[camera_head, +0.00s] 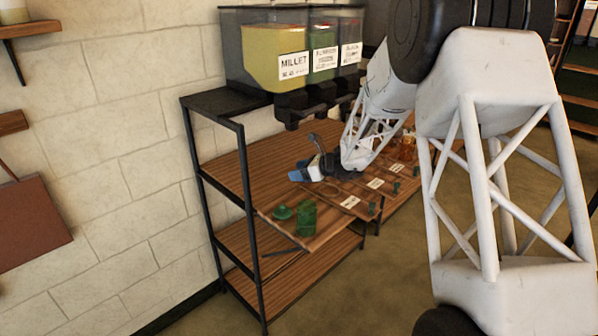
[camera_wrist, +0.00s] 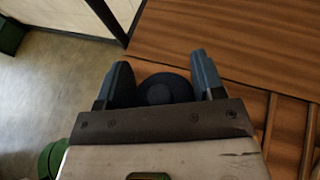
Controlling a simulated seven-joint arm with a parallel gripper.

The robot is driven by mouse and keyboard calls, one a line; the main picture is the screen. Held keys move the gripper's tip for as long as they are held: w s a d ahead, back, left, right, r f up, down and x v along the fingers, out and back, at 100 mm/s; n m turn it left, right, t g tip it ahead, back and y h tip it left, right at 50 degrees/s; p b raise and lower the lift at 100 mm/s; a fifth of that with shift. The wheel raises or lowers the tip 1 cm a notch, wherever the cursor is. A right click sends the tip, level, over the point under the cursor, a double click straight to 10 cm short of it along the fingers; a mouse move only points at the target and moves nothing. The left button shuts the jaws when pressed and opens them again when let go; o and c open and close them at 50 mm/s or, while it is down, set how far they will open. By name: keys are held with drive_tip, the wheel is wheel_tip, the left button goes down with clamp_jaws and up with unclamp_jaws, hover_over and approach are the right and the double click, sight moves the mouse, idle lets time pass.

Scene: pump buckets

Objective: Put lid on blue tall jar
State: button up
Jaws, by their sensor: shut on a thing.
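My gripper (camera_wrist: 158,72) is shut on a round dark blue lid (camera_wrist: 164,92) with a raised knob in its middle. The lid sits between the two blue-grey fingers in the wrist view. In the head view my gripper (camera_head: 304,174) is above the wooden shelf top, near its left part. The lid cannot be told apart from the fingers there. I cannot make out the blue tall jar in either view; my arm covers part of the shelf.
A green jar (camera_head: 306,217) and a green lid (camera_head: 282,212) sit at the shelf's near corner. Amber jars (camera_head: 408,148) stand farther back. Dispensers (camera_head: 290,55) overhang the wooden shelf (camera_head: 228,172). White labels (camera_head: 349,202) line its front edge.

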drive_tip(key=w+d+r, duration=0.3)
drive_tip(key=w+d, duration=0.5)
drive_tip(key=d, duration=0.2)
drive_tip(key=w+d+r, duration=0.3)
drive_tip(key=w+d, duration=0.6)
drive_tip(key=d, duration=0.2)
drive_tip(key=shift+w+d, duration=0.15)
drive_tip(key=shift+d, duration=0.15)
drive_tip(key=shift+f, duration=0.1)
drive_tip(key=shift+f, duration=1.9)
drive_tip(key=shift+f, duration=0.6)
drive_tip(key=shift+c, duration=0.2)
idle(1.4)
drive_tip(key=o, duration=1.1)
drive_tip(key=shift+c, duration=0.2)
